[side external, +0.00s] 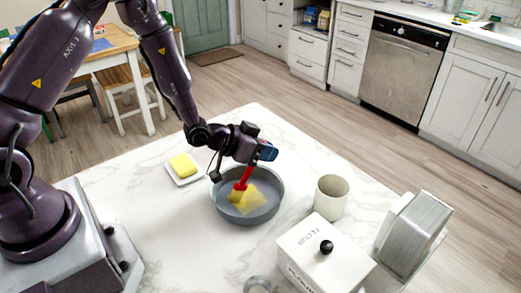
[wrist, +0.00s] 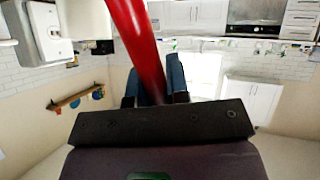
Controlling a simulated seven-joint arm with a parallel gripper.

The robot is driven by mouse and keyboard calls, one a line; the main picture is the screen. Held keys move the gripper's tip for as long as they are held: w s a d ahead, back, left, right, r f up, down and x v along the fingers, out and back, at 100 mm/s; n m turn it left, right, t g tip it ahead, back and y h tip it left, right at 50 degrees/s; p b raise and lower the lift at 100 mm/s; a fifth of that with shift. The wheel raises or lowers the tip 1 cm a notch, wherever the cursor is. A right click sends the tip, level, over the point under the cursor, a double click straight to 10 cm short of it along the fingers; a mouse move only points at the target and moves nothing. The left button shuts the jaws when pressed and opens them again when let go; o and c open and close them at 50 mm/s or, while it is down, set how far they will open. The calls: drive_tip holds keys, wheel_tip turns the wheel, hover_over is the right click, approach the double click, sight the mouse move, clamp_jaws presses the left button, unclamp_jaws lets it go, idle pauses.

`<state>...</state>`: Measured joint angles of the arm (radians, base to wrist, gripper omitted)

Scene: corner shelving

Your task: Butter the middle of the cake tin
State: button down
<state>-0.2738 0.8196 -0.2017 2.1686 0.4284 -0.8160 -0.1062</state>
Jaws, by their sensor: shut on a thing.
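The round grey cake tin (side external: 262,211) sits on the marble counter. A yellow buttery patch (side external: 246,199) shows over its middle and left. My gripper (side external: 258,160) is above the tin's far side, shut on a red-handled brush (side external: 242,182). Its head is down at the yellow area; I cannot tell the head apart from the butter. In the wrist view the red handle (wrist: 138,45) runs up from between the two blue fingers (wrist: 155,85). A yellow butter block (side external: 183,165) lies on a small white dish (side external: 190,180) left of the tin.
A cream cup (side external: 331,197) stands right of the tin. A white flour box with a black knob (side external: 318,262) and a metal book-like stand (side external: 412,232) are at the front right. A glass rim (side external: 257,285) shows at the bottom edge. The counter's left front (side external: 165,235) is clear.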

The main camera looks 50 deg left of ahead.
drive_tip(key=shift+w+d, duration=1.65)
drive_tip(key=shift+w, duration=2)
wheel_tip(320, 180, up, 8)
idle(1.2)
